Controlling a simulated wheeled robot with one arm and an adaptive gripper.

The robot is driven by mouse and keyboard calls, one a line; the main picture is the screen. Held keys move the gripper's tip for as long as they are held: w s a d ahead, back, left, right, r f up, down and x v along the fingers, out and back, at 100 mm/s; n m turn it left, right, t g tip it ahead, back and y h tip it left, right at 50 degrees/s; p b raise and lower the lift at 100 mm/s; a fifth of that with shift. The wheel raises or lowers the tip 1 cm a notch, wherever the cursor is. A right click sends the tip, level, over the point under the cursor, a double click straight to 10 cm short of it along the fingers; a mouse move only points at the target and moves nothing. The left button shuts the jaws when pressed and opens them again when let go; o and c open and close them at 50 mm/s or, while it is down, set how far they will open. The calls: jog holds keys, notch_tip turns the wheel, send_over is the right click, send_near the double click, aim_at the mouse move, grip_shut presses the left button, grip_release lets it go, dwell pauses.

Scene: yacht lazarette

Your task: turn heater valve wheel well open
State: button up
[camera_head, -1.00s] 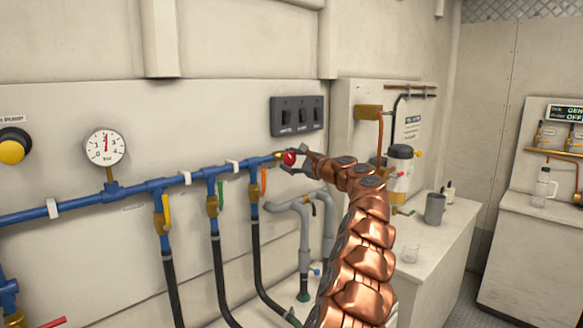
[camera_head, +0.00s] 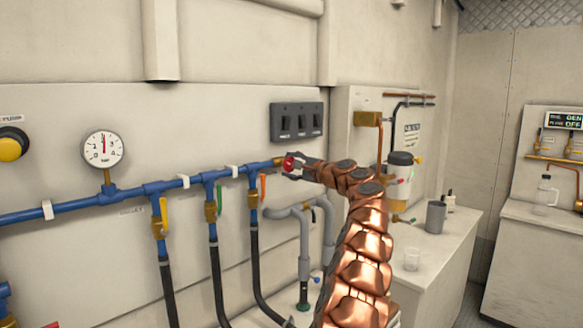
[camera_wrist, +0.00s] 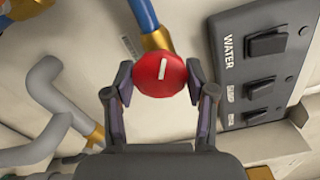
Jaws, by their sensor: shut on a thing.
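The red valve wheel (camera_head: 291,163) sits at the right end of the blue pipe, on a brass fitting. In the wrist view the wheel (camera_wrist: 161,74) is a round red knob with a white bar mark tilted slightly to the right of upright. My gripper (camera_head: 294,168) is at the wheel. In the wrist view its two dark fingers (camera_wrist: 158,92) are on either side of the wheel and closed on it. The brass fitting (camera_wrist: 157,40) shows behind the wheel.
A black switch panel (camera_head: 297,121) is on the wall just above the wheel. Grey pipes (camera_head: 304,230) stand below my gripper. Blue pipe branches with brass valves (camera_head: 210,210) lie to the left. A counter (camera_head: 440,260) with a grey mug (camera_head: 436,217) is at the right.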

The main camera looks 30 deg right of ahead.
jog(key=shift+f, duration=0.1)
jog(key=o, duration=1.2)
jog(key=shift+c, duration=0.2)
jog(key=v, duration=1.2)
